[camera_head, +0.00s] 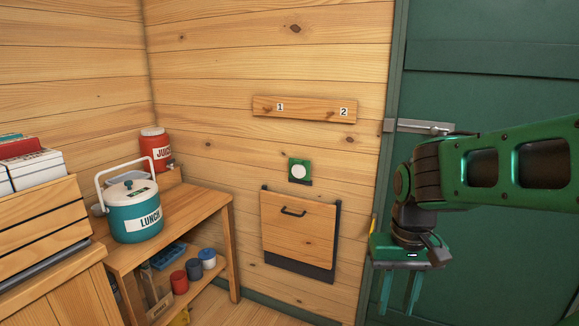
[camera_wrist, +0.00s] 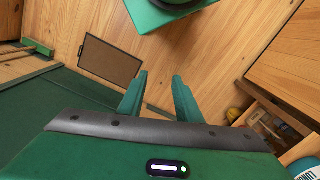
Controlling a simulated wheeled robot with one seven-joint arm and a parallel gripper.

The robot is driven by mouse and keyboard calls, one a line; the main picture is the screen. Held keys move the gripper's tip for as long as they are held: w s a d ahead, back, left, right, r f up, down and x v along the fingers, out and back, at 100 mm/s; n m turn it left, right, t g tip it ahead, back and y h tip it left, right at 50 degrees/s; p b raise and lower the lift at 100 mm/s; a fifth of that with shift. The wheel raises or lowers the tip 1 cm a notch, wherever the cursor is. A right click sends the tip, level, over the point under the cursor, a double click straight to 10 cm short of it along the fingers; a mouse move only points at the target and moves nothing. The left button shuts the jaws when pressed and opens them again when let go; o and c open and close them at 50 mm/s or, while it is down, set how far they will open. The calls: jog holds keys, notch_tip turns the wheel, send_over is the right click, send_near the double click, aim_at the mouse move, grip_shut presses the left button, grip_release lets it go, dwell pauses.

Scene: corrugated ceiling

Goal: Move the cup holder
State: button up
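No object that I can surely name as the cup holder shows. A wooden board (camera_head: 305,109) marked 1 and 2 is fixed to the plank wall. Below it is a small green wall fitting (camera_head: 299,171) with a white round face. My gripper (camera_head: 399,292) hangs fingers-down in front of the green door at the right, apart from these. In the wrist view my gripper (camera_wrist: 159,90) has its two green fingers spread with nothing between them.
A wooden panel (camera_head: 299,226) with a dark handle is on the wall. At left, a wooden shelf unit (camera_head: 190,205) bears a teal LUNCH cooler (camera_head: 137,223) and a red JUICE jug (camera_head: 156,150); several cups stand below. A slatted crate (camera_head: 38,228) holds books. The green door (camera_head: 490,240) has a bar handle (camera_head: 425,127).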

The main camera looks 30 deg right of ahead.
jog(key=shift+o, duration=0.6)
jog(key=shift+d, duration=0.15)
jog(key=o, duration=0.4)
jog(key=shift+s+d+r, duration=0.1)
jog(key=shift+s+r, duration=0.15)
jog(key=shift+s, duration=0.1)
jog(key=shift+c, duration=0.2)
jog(key=w+d+r+m+t+h, duration=0.1)
jog(key=w+d+m+h, duration=0.15)
jog(key=w+d, duration=0.7)
jog(key=w+d+r+m+t+h, duration=0.15)
jog(key=w+h, duration=0.25)
jog(key=w, duration=1.2)
jog(key=w+d+r+m+t+h, duration=0.1)
jog(key=w+d+h, duration=0.2)
jog(key=w+d, duration=0.7)
jog(key=n+t+h, duration=0.1)
jog(key=t+h, duration=0.4)
jog(key=t, duration=0.3)
send_near(298, 162)
jog(key=x, duration=0.8)
jog(key=shift+a, duration=0.1)
